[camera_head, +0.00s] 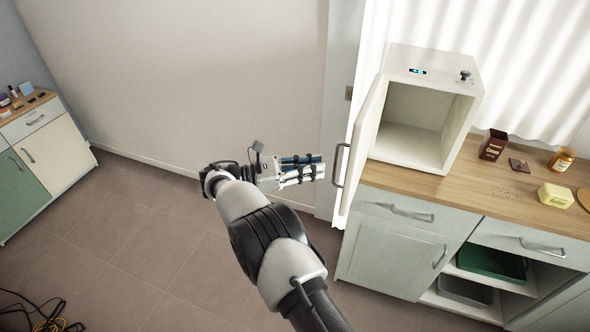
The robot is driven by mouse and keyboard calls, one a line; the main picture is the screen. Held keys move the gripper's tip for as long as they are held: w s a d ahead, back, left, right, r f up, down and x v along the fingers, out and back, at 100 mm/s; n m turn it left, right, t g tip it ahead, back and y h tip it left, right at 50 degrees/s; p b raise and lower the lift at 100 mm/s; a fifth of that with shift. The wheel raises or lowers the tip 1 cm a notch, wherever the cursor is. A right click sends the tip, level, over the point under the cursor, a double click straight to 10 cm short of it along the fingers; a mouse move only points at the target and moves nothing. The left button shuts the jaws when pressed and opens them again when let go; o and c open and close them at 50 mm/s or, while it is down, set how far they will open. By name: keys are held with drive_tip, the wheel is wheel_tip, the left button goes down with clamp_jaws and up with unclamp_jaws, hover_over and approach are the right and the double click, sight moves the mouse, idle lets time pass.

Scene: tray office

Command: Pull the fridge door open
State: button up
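The small white fridge (428,68) stands on the wooden counter, with its empty inside showing. Its door (366,140) is swung open to the left and seen nearly edge-on. The door's grey bar handle (338,165) is on the outer side, facing left. My gripper (321,165) is just left of the handle, pointing right. Its two fingers look parted with a narrow gap, and nothing shows between them. The fingertips appear apart from the handle, though depth is hard to judge.
The counter (450,191) holds a brown cocoa box (493,144), a jar (562,159) and a yellow butter pack (555,196). Below are drawers and an open shelf with a green tray (490,263). Another cabinet (45,150) stands far left. Cables (45,318) lie on the floor bottom left.

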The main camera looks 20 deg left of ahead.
drive_tip(key=shift+v, duration=2.9)
